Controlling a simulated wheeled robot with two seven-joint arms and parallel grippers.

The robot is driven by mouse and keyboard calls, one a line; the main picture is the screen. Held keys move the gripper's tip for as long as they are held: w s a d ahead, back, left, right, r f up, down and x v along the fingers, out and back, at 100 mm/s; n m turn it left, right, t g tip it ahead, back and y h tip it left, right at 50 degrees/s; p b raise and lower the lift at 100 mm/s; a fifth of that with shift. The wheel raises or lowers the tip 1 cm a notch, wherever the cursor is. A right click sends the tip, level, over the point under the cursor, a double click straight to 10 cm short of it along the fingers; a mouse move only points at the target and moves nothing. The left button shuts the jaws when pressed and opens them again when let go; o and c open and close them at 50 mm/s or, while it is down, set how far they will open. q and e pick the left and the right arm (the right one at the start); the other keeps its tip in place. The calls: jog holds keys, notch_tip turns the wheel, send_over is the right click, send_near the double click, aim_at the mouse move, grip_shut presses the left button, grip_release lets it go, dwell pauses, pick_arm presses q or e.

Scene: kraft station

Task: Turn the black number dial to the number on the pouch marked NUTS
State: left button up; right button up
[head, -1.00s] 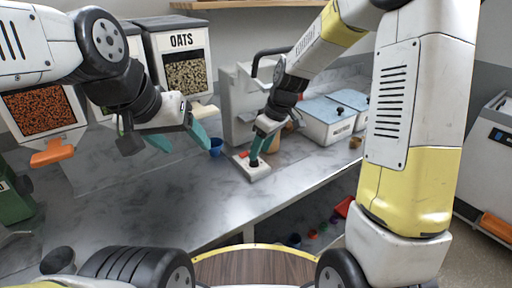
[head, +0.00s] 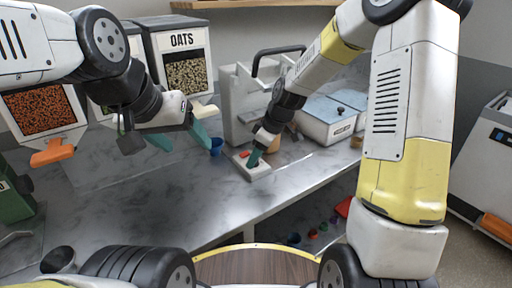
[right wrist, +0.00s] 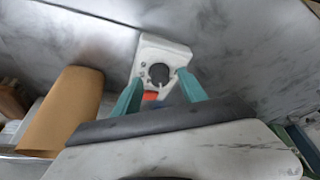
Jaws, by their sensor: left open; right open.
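The black number dial (right wrist: 158,73) sits on a small white block (right wrist: 150,52) in the right wrist view, its numbers too small to read. In the head view the white block (head: 258,173) lies on the counter, and the fingers mostly hide the dial. My right gripper (head: 254,158) is open and points down over the dial; in the right wrist view its teal fingers (right wrist: 160,92) lie on either side of it, and I cannot tell whether they touch. A brown kraft pouch (right wrist: 62,112) lies beside, its label not visible. My left gripper (head: 179,138) is open and empty above the counter.
An OATS dispenser (head: 184,70) and another dispenser (head: 40,108) stand at the back left. A blue cup (head: 216,146) is left of the block. The front counter (head: 150,205) is clear.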

jog(key=shift+f, duration=0.1)
grip_shut()
jog(key=shift+m, duration=0.3)
jog(key=m+t+h, duration=0.1)
jog(key=m, duration=0.2)
jog(key=shift+s+a, duration=0.15)
jog(key=m+t+h, duration=0.1)
jog(key=m, duration=0.3)
jog(key=shift+a, duration=0.15)
jog(key=m+h, duration=0.1)
jog(key=m, duration=0.3)
jog(key=shift+a+t+h, duration=0.1)
jog(key=shift+t+h, duration=0.3)
jog(key=shift+m+h, duration=0.7)
jog(key=shift+m, duration=1.3)
